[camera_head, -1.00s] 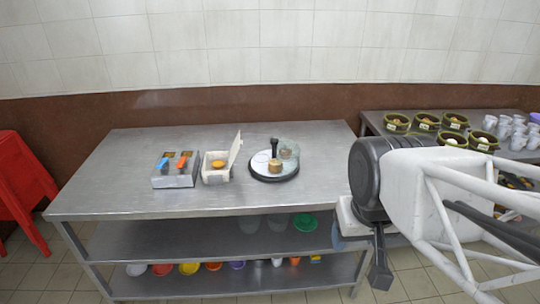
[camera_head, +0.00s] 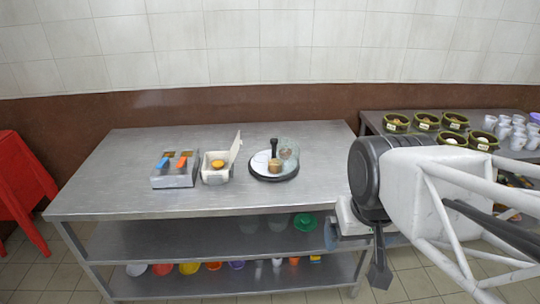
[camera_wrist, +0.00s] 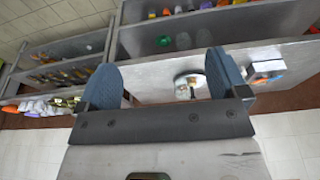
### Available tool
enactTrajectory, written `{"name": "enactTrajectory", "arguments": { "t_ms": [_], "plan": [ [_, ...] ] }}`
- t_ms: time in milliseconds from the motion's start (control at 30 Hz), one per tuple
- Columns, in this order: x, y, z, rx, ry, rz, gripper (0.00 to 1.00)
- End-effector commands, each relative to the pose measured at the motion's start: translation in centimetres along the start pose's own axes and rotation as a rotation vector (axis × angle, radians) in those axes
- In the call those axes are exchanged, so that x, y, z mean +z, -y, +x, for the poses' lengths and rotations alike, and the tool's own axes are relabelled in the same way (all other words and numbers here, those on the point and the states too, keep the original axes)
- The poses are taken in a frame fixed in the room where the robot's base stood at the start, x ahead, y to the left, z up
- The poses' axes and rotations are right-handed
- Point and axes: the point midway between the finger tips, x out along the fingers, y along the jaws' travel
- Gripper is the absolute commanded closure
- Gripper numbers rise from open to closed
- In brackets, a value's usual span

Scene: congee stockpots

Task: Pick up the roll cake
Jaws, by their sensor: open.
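A small brown, round piece, which looks like the roll cake (camera_head: 275,166), sits on a round white plate with a black rim (camera_head: 259,168) on the steel table. A black upright handle and a tilted clear dome are beside it. The plate also shows small in the wrist view (camera_wrist: 181,80), between my fingers, where the cake itself is too small to make out. My gripper (camera_wrist: 163,80) is open and empty, its two blue fingers wide apart. It is off the table's right front corner, well away from the plate.
On the steel table (camera_head: 120,192), an open white box (camera_head: 216,177) holds an orange round item, left of the plate. A grey two-well tray (camera_head: 175,179) with blue and orange handles stands further left. A side table at right holds green-rimmed bowls and white cups. The table's front is clear.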

Motion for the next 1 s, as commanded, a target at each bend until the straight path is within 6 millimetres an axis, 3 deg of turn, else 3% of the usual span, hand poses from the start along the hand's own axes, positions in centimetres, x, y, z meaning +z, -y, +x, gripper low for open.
{"name": "enactTrajectory", "arguments": {
  "t_ms": [167,367,667,1000],
  "plan": [
    [-1.4,0.0,0.0,0.003,-0.002,0.004,0.08],
    [-5.2,0.2,0.3,0.011,-0.009,0.013,0.08],
    [-13.5,0.7,1.7,0.026,-0.029,0.035,0.08],
    [-22.9,1.6,5.0,0.039,-0.054,0.057,0.08]
  ]
}}
